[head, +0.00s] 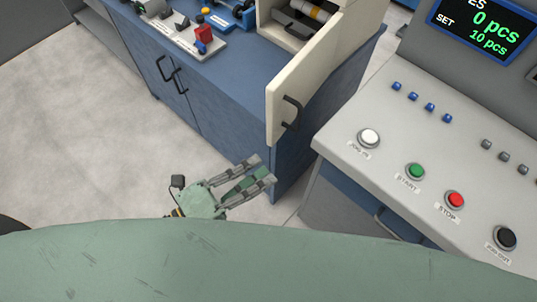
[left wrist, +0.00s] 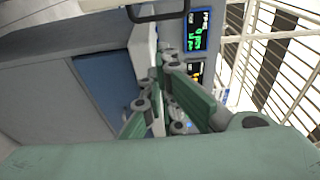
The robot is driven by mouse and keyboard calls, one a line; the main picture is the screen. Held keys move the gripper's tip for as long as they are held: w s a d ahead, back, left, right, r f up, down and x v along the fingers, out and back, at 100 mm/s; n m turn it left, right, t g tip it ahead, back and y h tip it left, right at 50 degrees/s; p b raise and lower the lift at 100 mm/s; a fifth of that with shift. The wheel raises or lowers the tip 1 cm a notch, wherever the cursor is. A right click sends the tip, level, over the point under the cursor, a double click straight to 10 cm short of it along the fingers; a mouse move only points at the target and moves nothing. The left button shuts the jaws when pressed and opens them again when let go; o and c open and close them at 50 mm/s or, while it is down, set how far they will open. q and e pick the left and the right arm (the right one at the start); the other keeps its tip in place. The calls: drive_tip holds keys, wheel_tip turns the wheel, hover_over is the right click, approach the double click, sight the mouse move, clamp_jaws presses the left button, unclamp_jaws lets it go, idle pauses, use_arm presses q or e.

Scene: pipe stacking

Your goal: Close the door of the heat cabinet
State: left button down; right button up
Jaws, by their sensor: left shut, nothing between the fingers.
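The heat cabinet (head: 262,12) stands on the blue bench at the top of the head view, its inside partly visible. Its cream door (head: 322,66) is swung open and juts toward me past the bench front. A black bar handle (head: 291,113) is on the door's near end. My left gripper (head: 266,170) is shut and empty, below and left of the handle, and looks apart from the door. A dark handle (left wrist: 158,13) shows at the top of the left wrist view, beyond the fingers. My right gripper is not in view.
A grey console (head: 400,125) with buttons and a display (head: 487,25) stands close on the right of the door. Open floor (head: 85,130) lies at left.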

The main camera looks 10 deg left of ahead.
use_arm(q)
drive_tip(key=w+d+p, duration=0.3)
drive_tip(key=w, duration=0.6)
drive_tip(key=shift+d, duration=0.35)
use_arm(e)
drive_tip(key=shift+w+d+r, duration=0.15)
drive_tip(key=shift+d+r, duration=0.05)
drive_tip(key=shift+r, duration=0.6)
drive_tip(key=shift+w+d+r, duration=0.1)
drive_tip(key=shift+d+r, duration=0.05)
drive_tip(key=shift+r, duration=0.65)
use_arm(q)
drive_tip(key=shift+a, duration=0.15)
